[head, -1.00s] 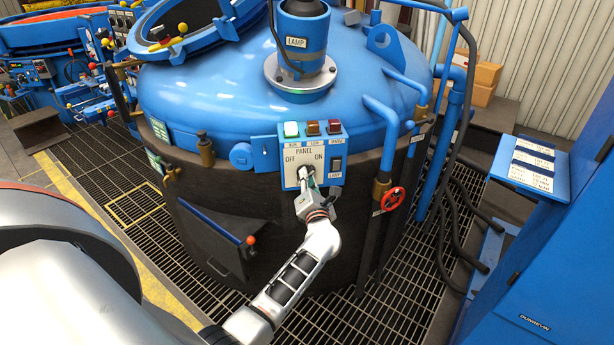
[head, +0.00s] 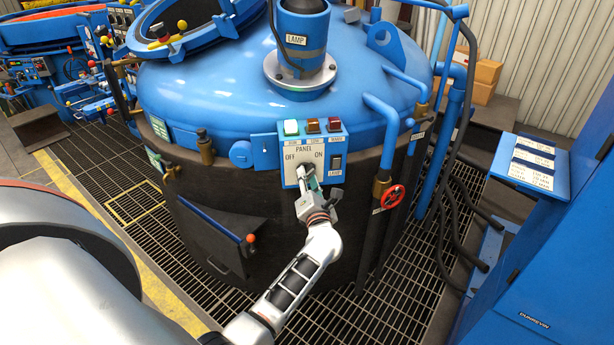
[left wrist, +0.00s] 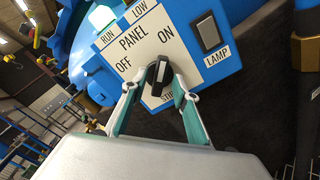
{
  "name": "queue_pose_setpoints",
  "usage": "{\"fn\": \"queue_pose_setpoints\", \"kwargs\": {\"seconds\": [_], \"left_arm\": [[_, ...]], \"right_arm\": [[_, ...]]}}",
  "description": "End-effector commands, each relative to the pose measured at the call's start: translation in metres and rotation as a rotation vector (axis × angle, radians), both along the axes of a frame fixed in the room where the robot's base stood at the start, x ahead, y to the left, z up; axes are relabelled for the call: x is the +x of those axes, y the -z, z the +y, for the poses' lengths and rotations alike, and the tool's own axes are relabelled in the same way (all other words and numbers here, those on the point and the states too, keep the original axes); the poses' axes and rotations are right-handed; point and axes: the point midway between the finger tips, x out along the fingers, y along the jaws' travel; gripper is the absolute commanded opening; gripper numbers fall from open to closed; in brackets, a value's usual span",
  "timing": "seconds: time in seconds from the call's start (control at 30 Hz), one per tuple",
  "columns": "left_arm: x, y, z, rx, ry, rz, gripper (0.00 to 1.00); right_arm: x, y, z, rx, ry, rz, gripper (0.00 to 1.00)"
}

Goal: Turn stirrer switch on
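The stirrer switch is a black rotary knob (left wrist: 158,74) with a pale mark, low on the white panel (head: 291,172) between the words OFF and ON. In the left wrist view its grip leans towards the ON side of the panel. My left gripper (left wrist: 156,86) is at the knob, its teal fingers parted on either side. The right finger looks close to or against the knob, with a small gap at the left; contact is unclear. In the head view the left gripper (head: 311,179) partly hides the knob and its lower label. My right gripper is not in view.
A green lamp (head: 291,128) looks lit above the panel, beside two darker lamps. A black LAMP rocker (head: 337,163) is to the knob's right. A red valve wheel (head: 393,196) and blue pipes stand farther right. An orange-knobbed hatch (head: 213,243) is lower left.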

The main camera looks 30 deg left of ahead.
Motion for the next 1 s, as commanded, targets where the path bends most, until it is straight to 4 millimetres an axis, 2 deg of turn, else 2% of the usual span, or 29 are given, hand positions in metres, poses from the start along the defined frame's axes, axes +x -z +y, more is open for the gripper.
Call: {"fn": "queue_pose_setpoints", "kwargs": {"seconds": [0.3,0.5,0.7,1.0], "left_arm": [[-0.049,0.001,-0.043,-0.002,0.000,0.002,0.29],[-0.070,0.000,-0.061,0.002,0.000,0.002,0.29],[-0.078,0.000,-0.068,0.001,-0.001,0.001,0.29],[-0.078,0.000,-0.068,0.002,-0.001,0.001,0.29]], "right_arm": [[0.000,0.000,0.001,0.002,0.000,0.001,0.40],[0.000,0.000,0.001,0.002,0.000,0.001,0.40],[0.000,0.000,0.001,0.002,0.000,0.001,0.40],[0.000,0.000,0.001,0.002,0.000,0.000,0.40]]}}
